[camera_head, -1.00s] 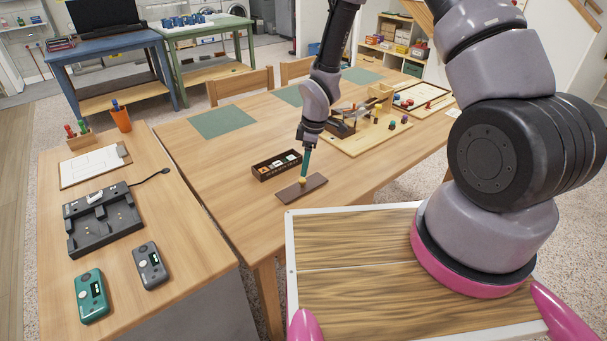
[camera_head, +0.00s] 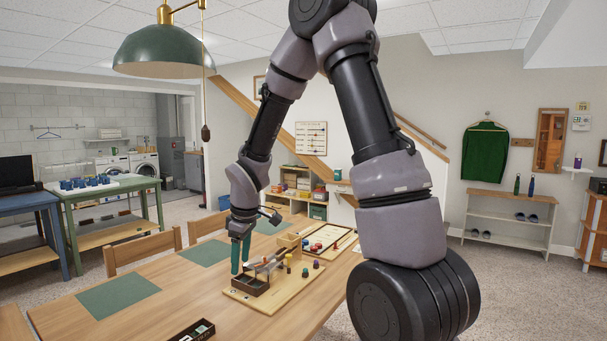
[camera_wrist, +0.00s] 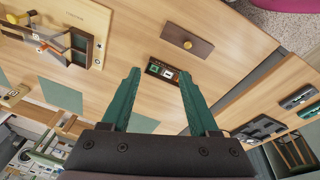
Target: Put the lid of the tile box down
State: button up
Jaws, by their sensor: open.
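The tile box (camera_head: 195,331), dark and open with light and green tiles inside, is at the bottom edge of the head view, partly cut off. It shows whole in the wrist view (camera_wrist: 165,72). Its lid (camera_wrist: 200,46), a flat dark brown plate with a yellow knob, lies on the table beside the box, apart from it, knob up. The lid is outside the head view. My gripper (camera_head: 241,258) has teal fingers, open and empty, and stands away from the lid. In the wrist view the fingers (camera_wrist: 160,75) spread with nothing between them.
The wooden table (camera_head: 180,290) carries a wooden board (camera_head: 285,290) with a small tray and coloured pegs near my gripper. Another board with pieces (camera_head: 327,241) lies behind. Green mats (camera_head: 117,296) lie to the left. Table around the lid is bare.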

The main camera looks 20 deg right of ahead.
jog(key=s+d+r+m+t, duration=0.1)
jog(key=s+d+r+m, duration=0.2)
jog(key=s+r+m, duration=0.2)
jog(key=s+d+r+m+t, duration=0.2)
jog(key=s+d+r+m, duration=0.2)
jog(key=s+r, duration=0.3)
jog(key=s+d+r+m+t+y, duration=0.1)
jog(key=s+r+m, duration=0.4)
jog(key=r, duration=0.8)
jog(key=shift+s+d+r+m+t, duration=0.4)
jog(key=shift+s+d+t, duration=0.1)
jog(key=shift+s+d, duration=0.65)
